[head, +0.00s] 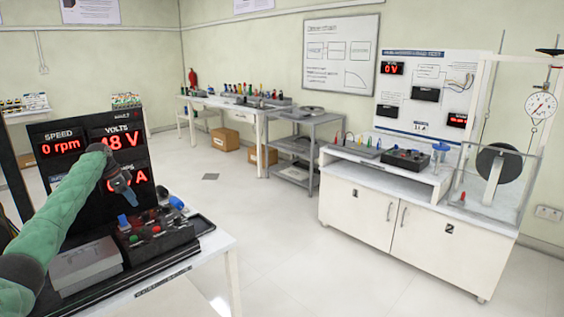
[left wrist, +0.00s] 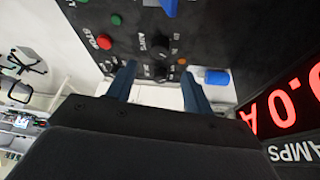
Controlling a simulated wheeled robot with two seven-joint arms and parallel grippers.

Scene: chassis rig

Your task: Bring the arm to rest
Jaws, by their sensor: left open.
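My left arm comes in from the left in the head view, in a green sleeve. Its gripper (head: 126,192) hangs over a black control box (head: 160,240) on the left bench. In the left wrist view the gripper's two dark blue fingers (left wrist: 157,88) stand apart with nothing between them. Beyond them is the control panel (left wrist: 130,20) with a red button (left wrist: 104,42), a green button and black knobs. A gap shows between the fingertips and the panel, its size unclear. My right gripper is in neither view.
A black display (head: 70,165) reading 0 rpm and 48 V stands behind the arm. A grey box (head: 88,262) lies beside the control box. A white cabinet (head: 390,215) with a glass-walled rig (head: 495,185) stands at right. The floor between (head: 255,220) is clear.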

